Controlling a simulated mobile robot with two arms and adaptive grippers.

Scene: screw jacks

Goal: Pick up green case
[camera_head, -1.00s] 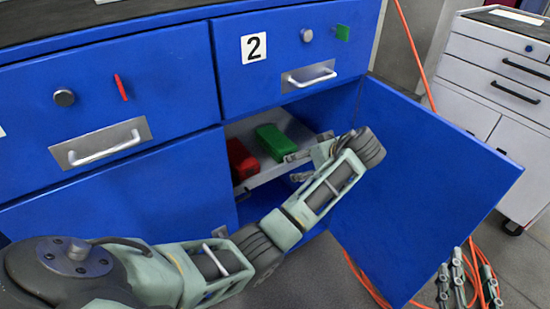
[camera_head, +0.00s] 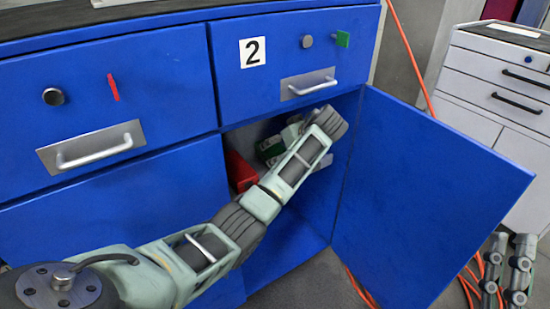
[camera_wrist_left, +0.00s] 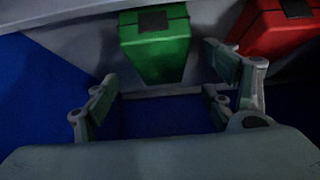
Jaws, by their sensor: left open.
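The green case (camera_head: 270,147) sits on a grey shelf in the open lower compartment of the blue cabinet. My left arm covers part of it in the head view. In the left wrist view the green case (camera_wrist_left: 155,52), with a dark patch on top, stands just beyond my open left gripper (camera_wrist_left: 165,88). The fingers are spread to either side of its near end, and nothing is held. In the head view that gripper is mostly hidden behind its own wrist. My right gripper (camera_head: 508,262) shows partly at the lower right, outside the cabinet.
A red case (camera_head: 238,172) sits left of the green one; it also shows in the left wrist view (camera_wrist_left: 272,30). The open blue door (camera_head: 425,195) stands to the right. Drawers with handles (camera_head: 310,86) are above the opening. An orange cable (camera_head: 412,60) hangs behind the door.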

